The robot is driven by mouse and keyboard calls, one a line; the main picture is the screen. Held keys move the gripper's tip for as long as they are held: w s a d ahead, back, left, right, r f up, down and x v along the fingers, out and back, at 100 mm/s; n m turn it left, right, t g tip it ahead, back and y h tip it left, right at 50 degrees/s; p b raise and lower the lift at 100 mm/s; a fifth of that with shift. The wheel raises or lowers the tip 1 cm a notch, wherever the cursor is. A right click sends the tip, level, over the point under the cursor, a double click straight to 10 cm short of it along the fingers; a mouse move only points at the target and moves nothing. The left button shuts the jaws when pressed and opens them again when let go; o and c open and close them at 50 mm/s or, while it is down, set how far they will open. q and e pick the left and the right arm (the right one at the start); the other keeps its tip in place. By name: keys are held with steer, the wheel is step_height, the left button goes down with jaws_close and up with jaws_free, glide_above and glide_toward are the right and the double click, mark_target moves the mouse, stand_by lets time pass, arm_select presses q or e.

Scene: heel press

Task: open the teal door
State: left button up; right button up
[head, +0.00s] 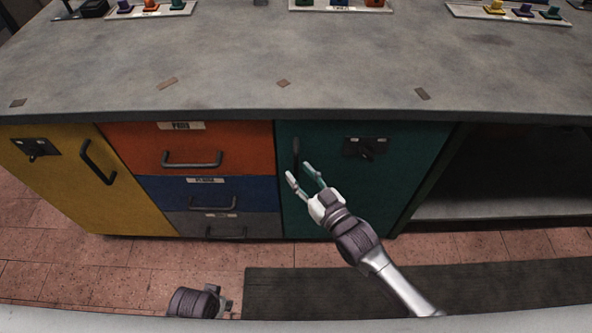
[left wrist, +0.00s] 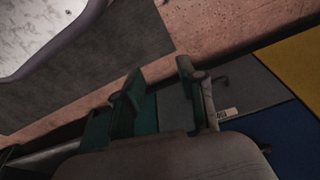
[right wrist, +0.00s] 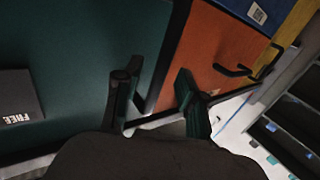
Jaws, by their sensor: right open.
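The teal door (head: 400,190) is in the middle of the counter front and looks closed. Its dark upright handle (head: 296,152) is near its upper left edge. My right gripper (head: 304,177) is open, its fingers pointing at the handle from below and in front. In the right wrist view the teal door (right wrist: 70,60) fills the left side, and a dark bar, seemingly the handle, shows between the parted fingers (right wrist: 155,98); contact cannot be told. My left gripper is low at the front in the head view; in the left wrist view its fingers (left wrist: 160,95) are apart and empty.
A dark latch plate (head: 365,147) is on the teal door. Orange (head: 240,145), blue and grey drawers and a yellow door (head: 60,190) stand to its left. An open shelf (head: 500,208) is to its right. The counter (head: 330,60) overhangs them; a dark mat (head: 480,285) lies on the floor.

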steer(key=shift+x, duration=1.2)
jaws_close()
